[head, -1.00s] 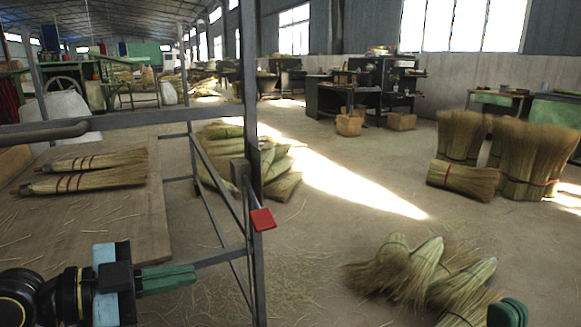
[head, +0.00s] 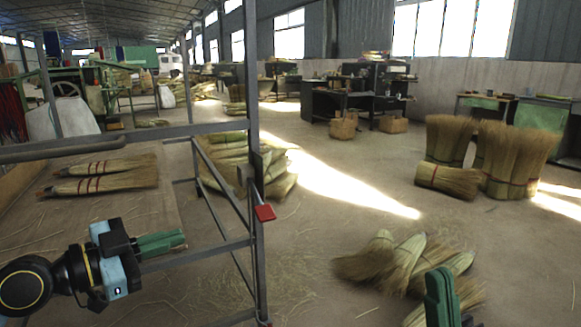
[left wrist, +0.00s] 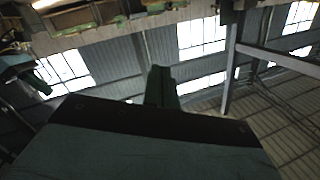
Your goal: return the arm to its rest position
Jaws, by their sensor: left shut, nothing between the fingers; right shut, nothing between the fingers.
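My left gripper (head: 162,243) is at the lower left of the head view, in front of the wooden table's near part. Its green fingers are together with nothing between them, and they point right toward the metal frame. In the left wrist view its fingers (left wrist: 161,88) stand closed against the roof and windows. My right gripper (head: 440,297) shows at the bottom edge, right of centre, with green fingers pointing up and shut. It appears in front of the loose broom bundles on the floor. The rest of the right arm is out of view.
A metal frame (head: 254,170) with a red tag (head: 265,213) stands right of my left gripper. Two brooms (head: 105,180) lie on the wooden table (head: 150,212). Straw bundles (head: 385,262) lie on the floor, with upright bundles (head: 510,160) further right. Open floor lies between.

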